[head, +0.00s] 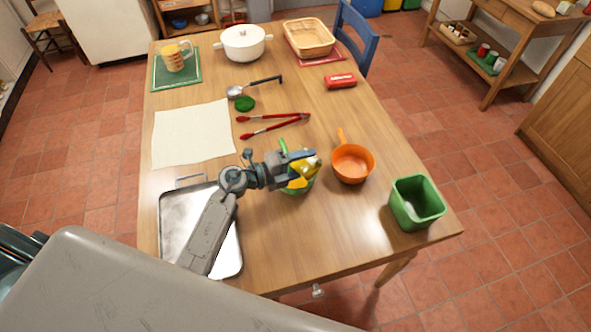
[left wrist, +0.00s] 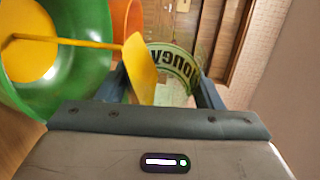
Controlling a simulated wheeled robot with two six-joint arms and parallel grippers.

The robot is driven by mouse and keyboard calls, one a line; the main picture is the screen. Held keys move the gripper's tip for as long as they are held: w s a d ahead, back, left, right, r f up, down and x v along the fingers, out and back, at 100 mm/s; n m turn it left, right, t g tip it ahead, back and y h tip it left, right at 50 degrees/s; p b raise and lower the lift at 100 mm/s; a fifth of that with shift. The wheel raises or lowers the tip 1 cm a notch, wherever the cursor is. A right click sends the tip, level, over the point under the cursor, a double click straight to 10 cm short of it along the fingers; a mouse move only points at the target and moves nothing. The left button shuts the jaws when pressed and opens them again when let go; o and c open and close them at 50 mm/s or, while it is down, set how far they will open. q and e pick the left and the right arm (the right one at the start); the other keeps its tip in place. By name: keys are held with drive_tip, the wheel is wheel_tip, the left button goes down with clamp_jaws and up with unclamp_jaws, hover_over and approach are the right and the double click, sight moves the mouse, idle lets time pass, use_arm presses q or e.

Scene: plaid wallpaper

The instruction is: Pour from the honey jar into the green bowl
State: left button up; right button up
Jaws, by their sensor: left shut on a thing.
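My left gripper (head: 303,158) is shut on the honey jar (head: 311,168) and holds it tipped over the green bowl (head: 309,186). In the left wrist view the clear jar, with its labelled band (left wrist: 178,62), lies between my fingers, its mouth toward the bowl (left wrist: 88,82). Yellow honey sits in the jar, and a thin yellow stream runs from it into the bowl. A round pool of honey (left wrist: 28,58) shows in the bowl. In the head view my gripper hides much of the bowl. My right gripper is not in view.
An orange saucepan (head: 362,165) stands close right of the bowl, and a green square bin (head: 408,217) farther right. A metal tray (head: 175,220) lies under my left arm. Red tongs (head: 262,132) and a cream cloth (head: 190,135) lie behind. Bare table lies in front of the bowl.

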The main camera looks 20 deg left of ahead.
use_arm(q)
drive_tip(key=shift+w, duration=0.1)
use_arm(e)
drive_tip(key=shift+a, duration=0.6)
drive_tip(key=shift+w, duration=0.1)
use_arm(q)
drive_tip(key=shift+a, duration=0.1)
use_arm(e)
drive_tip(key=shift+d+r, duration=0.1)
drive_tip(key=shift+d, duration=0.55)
use_arm(q)
drive_tip(key=shift+r+n, duration=0.1)
drive_tip(key=shift+n, duration=0.2)
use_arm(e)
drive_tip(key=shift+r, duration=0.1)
use_arm(q)
drive_tip(key=shift+a+r+n+h+p, duration=0.15)
drive_tip(key=shift+n+h+p, duration=0.15)
drive_tip(key=shift+n, duration=0.1)
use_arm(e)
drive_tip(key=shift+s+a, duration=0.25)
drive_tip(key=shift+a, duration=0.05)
use_arm(q)
drive_tip(key=shift+w+a+r+n, duration=0.15)
drive_tip(key=shift+n, duration=0.25)
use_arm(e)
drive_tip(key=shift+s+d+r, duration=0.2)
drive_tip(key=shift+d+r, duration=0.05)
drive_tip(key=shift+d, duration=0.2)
